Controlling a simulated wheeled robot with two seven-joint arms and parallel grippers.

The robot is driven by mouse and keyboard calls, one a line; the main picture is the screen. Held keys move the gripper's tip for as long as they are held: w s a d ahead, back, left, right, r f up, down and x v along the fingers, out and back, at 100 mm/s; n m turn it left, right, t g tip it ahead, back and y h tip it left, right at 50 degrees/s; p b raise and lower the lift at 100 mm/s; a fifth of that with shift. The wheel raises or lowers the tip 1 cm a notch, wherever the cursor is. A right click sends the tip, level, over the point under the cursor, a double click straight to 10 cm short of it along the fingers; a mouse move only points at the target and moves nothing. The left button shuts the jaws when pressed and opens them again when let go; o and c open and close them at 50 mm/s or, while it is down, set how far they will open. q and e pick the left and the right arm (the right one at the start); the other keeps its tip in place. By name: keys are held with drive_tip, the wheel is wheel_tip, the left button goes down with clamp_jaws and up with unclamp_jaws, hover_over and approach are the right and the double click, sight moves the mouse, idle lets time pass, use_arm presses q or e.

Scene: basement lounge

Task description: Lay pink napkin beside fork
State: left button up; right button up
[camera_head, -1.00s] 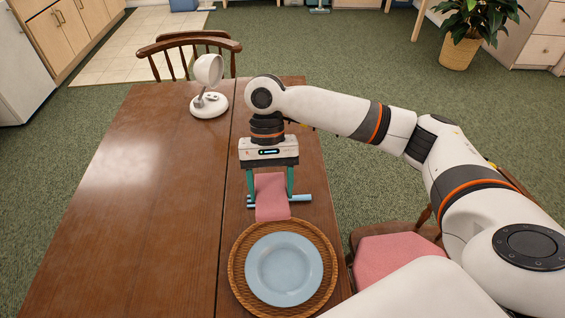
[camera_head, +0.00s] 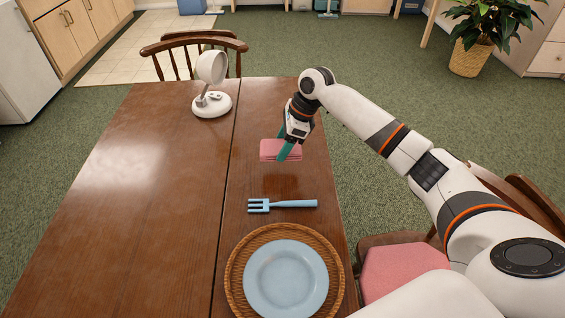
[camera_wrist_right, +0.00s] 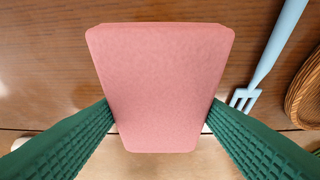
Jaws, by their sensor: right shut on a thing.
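The pink napkin (camera_head: 271,150) is a folded rectangle between the green fingers of my right gripper (camera_head: 287,150). In the right wrist view the napkin (camera_wrist_right: 160,85) fills the middle, with a finger against each long side. In the head view it is beyond the fork and looks held above the table, its long side running left to right. The light blue fork (camera_head: 283,204) lies on the table, tines to the left, between the napkin and the plate. The fork also shows at the upper right of the wrist view (camera_wrist_right: 271,55). My left gripper is not in view.
The wooden table (camera_head: 150,190) has wide free room on its left. A blue plate (camera_head: 286,278) sits on a woven mat (camera_head: 235,275) at the near edge. A white lamp-like object (camera_head: 212,103) stands at the far left. Chairs (camera_head: 195,48) stand at the far end and right side.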

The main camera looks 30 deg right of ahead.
sight(283, 168)
wheel_tip(283, 168, down, 6)
drive_tip(key=shift+f+b, duration=0.1)
drive_tip(key=shift+b, duration=0.2)
drive_tip(key=o, duration=0.9)
drive_tip(key=shift+o, duration=0.2)
drive_tip(key=p+v, duration=0.1)
drive_tip(key=v, duration=1.1)
